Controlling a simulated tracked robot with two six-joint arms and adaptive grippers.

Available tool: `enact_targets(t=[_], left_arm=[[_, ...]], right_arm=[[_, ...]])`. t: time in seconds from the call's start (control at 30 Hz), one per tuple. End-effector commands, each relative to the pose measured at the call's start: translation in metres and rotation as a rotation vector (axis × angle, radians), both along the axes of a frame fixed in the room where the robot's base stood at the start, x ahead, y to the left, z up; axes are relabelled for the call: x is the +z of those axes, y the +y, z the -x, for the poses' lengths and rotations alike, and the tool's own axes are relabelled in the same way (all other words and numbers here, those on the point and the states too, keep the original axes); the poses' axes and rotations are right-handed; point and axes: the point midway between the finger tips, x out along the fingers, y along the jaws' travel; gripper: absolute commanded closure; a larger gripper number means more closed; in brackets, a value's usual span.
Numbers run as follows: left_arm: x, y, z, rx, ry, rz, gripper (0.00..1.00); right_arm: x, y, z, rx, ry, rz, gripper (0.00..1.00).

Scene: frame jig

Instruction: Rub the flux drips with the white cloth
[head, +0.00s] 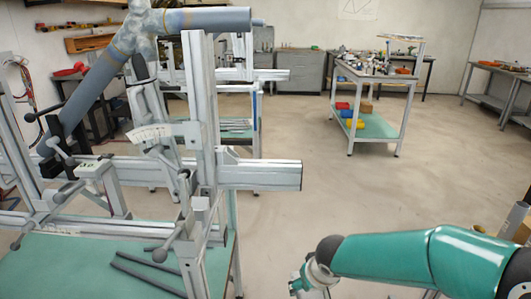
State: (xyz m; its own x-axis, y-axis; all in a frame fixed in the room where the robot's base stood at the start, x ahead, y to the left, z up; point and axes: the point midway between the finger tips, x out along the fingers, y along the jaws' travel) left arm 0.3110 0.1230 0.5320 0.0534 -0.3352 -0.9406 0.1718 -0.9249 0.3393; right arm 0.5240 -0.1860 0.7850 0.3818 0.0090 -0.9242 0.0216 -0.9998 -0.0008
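No white cloth can be made out in the head view. A blue-grey tube frame (196,19) is held in the metal jig (204,120) at the upper left, with a paler joint (140,30) where its tubes meet. Brownish marks show around that joint; I cannot tell whether they are flux drips. My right arm (420,255) comes in from the lower right, and its wrist end reaches the bottom edge. My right gripper is not visible there. My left arm and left gripper are not in view.
The jig stands on a green-topped bench (90,270) with several dark rods (150,270) lying on it. A cart (375,125) with coloured bins stands farther back. Grey cabinets (300,72) line the back wall. The floor (310,190) between is clear.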

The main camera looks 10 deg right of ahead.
Motion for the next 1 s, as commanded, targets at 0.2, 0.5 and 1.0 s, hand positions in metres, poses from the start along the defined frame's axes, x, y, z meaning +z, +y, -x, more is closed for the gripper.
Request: enact_targets(t=[0.2,0.5,1.0], left_arm=[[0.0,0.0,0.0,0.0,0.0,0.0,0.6],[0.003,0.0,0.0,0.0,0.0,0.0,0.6],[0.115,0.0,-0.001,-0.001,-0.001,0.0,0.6]], right_arm=[[0.0,-0.008,0.003,-0.018,0.0,-0.001,0.56],[0.005,-0.011,0.002,0.025,0.005,0.003,0.56],[0.177,0.015,-0.046,0.467,0.004,0.008,0.56]])
